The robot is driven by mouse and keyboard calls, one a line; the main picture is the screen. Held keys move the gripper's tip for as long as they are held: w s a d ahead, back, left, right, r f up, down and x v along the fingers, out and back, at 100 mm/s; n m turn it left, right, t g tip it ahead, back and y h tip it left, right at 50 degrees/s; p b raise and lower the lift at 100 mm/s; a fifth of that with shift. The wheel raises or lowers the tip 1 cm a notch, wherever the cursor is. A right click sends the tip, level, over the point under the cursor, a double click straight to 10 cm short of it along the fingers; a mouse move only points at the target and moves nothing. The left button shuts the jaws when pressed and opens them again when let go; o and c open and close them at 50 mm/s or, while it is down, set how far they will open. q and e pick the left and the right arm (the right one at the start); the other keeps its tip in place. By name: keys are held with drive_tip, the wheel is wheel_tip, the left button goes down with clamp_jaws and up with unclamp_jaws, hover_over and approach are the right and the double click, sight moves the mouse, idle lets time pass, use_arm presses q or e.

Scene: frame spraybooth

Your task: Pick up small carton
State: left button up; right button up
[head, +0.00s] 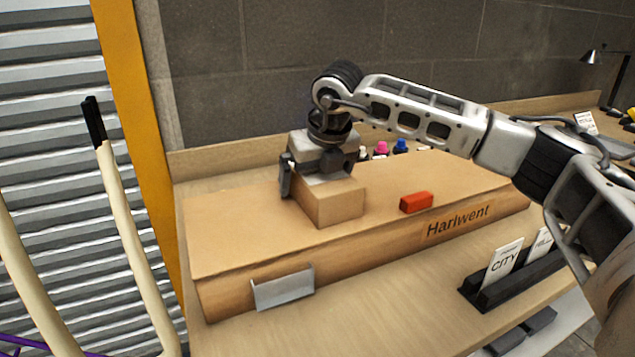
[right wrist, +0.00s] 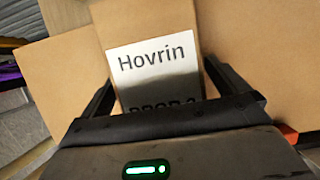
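The small carton (head: 335,207) is a plain brown box standing on top of a large flat carton. In the right wrist view the small carton (right wrist: 165,25) bears a white label reading "Hovrin"; its lower part is hidden by the gripper. My right gripper (head: 322,177) points down over it, one finger on each side of its upper part. The fingers (right wrist: 158,70) look spread to about the carton's width; firm contact on both sides is not visible. My left gripper is not in view.
The large carton (head: 230,238), marked "Harlwent", lies on a wooden bench (head: 400,310). A red block (head: 416,202) lies on it, right of the small carton. A grey bracket (head: 283,289) is at its front. A black card holder (head: 515,280) stands at right. Pink and blue caps (head: 391,147) show behind.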

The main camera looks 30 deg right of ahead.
drive_tip(key=c, duration=1)
drive_tip(key=shift+r, duration=0.1)
drive_tip(key=shift+c, duration=0.9)
drive_tip(key=shift+r, duration=0.1)
